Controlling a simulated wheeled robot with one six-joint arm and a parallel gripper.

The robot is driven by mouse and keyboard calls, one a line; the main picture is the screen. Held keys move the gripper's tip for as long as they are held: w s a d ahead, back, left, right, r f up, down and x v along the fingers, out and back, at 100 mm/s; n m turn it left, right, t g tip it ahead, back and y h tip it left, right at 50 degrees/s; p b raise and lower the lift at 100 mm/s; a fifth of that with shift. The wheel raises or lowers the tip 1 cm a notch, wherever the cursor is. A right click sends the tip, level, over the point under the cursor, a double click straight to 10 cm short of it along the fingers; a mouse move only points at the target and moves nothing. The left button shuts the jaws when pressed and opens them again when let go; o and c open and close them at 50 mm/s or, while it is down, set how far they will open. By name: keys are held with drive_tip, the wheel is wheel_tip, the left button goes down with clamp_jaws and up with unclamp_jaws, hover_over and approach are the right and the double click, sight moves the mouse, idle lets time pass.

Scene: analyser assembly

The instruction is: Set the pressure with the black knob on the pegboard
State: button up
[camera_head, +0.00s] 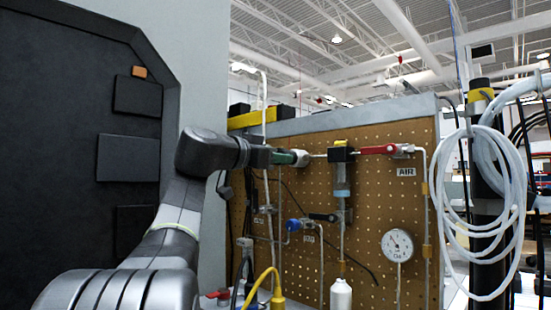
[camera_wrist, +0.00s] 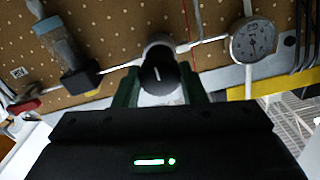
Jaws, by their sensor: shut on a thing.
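The black knob (camera_wrist: 158,72) has a white pointer line on its face and sits on a pale round body in the pipe line. In the wrist view it is between the green fingers of my gripper (camera_wrist: 160,88), which is shut on it. In the head view my gripper (camera_head: 287,157) reaches the pegboard (camera_head: 370,200) from the left, at the upper pipe, and hides the knob. A dial gauge (camera_wrist: 253,40) stands beside the knob in the wrist view; its needle is too small to read.
Right of my gripper on the pegboard are a filter with a bluish bowl (camera_head: 342,175) and a red valve handle (camera_head: 380,149). Below are a blue valve knob (camera_head: 293,225), a white bottle (camera_head: 340,294) and a second gauge (camera_head: 397,245). Coiled white tubing (camera_head: 440,190) hangs at the right.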

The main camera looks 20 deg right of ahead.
drive_tip(key=shift+f+m, duration=0.1)
drive_tip(key=shift+m, duration=1.9)
drive_tip(key=o, duration=1)
drive_tip(key=p+v, duration=0.1)
drive_tip(key=v, duration=1.2)
drive_tip(key=shift+s+a, duration=0.15)
drive_tip(key=shift+a, duration=0.25)
drive_tip(key=shift+d, duration=0.1)
